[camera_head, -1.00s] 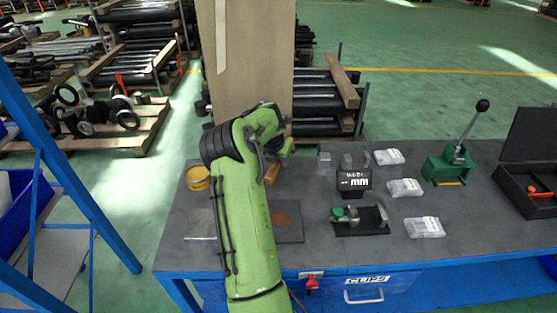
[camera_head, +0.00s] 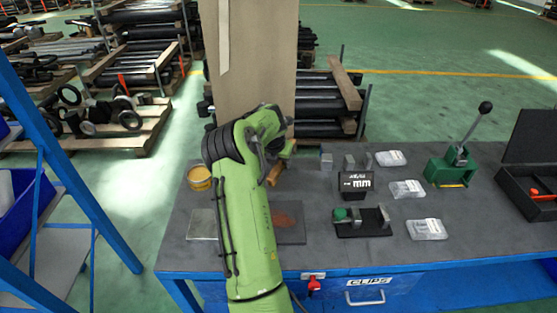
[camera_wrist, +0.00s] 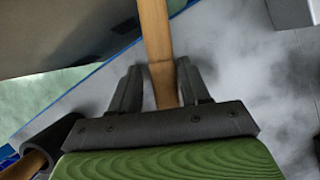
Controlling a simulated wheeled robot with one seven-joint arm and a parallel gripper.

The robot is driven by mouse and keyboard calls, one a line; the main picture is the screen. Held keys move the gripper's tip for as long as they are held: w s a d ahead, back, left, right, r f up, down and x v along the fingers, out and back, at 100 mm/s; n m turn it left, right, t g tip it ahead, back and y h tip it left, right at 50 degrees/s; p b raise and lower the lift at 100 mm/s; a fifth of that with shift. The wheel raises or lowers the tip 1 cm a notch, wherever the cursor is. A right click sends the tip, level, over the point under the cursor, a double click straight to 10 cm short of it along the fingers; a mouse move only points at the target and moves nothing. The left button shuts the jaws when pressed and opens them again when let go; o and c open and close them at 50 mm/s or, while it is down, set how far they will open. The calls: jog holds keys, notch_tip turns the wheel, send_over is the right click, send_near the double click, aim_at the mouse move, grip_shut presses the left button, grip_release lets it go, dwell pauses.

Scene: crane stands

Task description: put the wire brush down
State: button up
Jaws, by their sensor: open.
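The wire brush shows as a wooden handle (camera_wrist: 156,40) running between the two fingers of my gripper (camera_wrist: 158,75) in the wrist view. The fingers are open, with a narrow gap visible beside the handle. The brush's bristle end cannot be made out. In the head view a piece of the brown wooden handle (camera_head: 274,173) shows at the workbench top (camera_head: 310,240), just right of my green arm. My arm hides most of the gripper there. I cannot tell whether the brush fully rests on the bench.
A yellow tin (camera_head: 199,179) stands left of my arm. To the right are a black block marked mm (camera_head: 356,184), a small black fixture (camera_head: 362,222), several clear packets (camera_head: 407,189), a green lever press (camera_head: 450,166) and an open black case (camera_head: 530,190). A tall brown board (camera_head: 250,60) stands behind.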

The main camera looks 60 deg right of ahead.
jog(key=p+v, duration=0.1)
jog(key=v, duration=1.1)
jog(key=w+a+r+m+t+y, duration=0.15)
jog(key=a+r+m, duration=0.25)
jog(key=a, duration=0.6)
jog(key=w+a+r+m+t+y, duration=0.1)
jog(key=w+a+r+m, duration=0.2)
jog(key=a, duration=0.7)
jog(key=w+a+r+m+t+y, duration=0.15)
jog(key=a+r+m, duration=0.25)
jog(key=a, duration=0.5)
jog(key=s+a+f+m, duration=0.1)
jog(key=s+a+m, duration=0.3)
jog(key=a, duration=0.5)
jog(key=s+a+f+m+t, duration=0.1)
jog(key=s+a+m, duration=0.3)
jog(key=s+a, duration=0.4)
jog(key=shift+s+a+y, duration=0.3)
jog(key=shift+s+a, duration=0.05)
jog(key=shift+a, duration=0.1)
